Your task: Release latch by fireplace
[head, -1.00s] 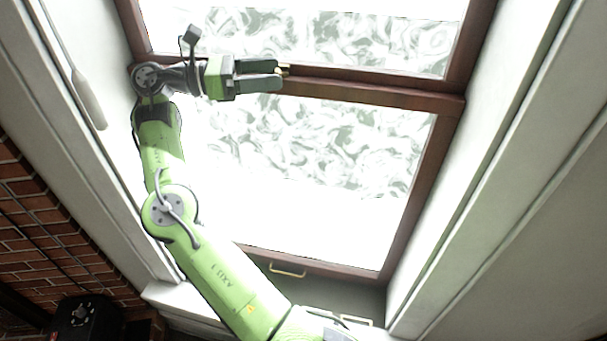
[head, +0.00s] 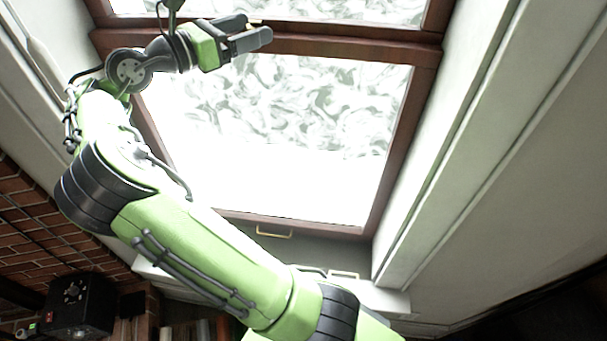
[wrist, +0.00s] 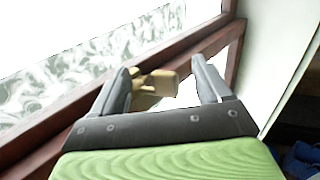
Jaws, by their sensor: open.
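The latch (wrist: 155,85) is a small brass piece on the brown meeting rail of the window (head: 330,47). In the wrist view it shows between the two dark fingers of my gripper (wrist: 165,82), nearer the left finger. The fingers stand apart, with bright glass showing between the latch and the right finger. I cannot tell whether the left finger touches the latch. In the head view my gripper (head: 262,30) is at the rail, pointing right, and only a sliver of brass shows behind it.
A brass handle (head: 274,234) sits on the lower sash's bottom rail. White window reveals close in on both sides. A brick wall (head: 30,215) and a black box-shaped device (head: 80,305) are at the lower left. Blue items (wrist: 302,160) lie at the wrist view's lower right.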

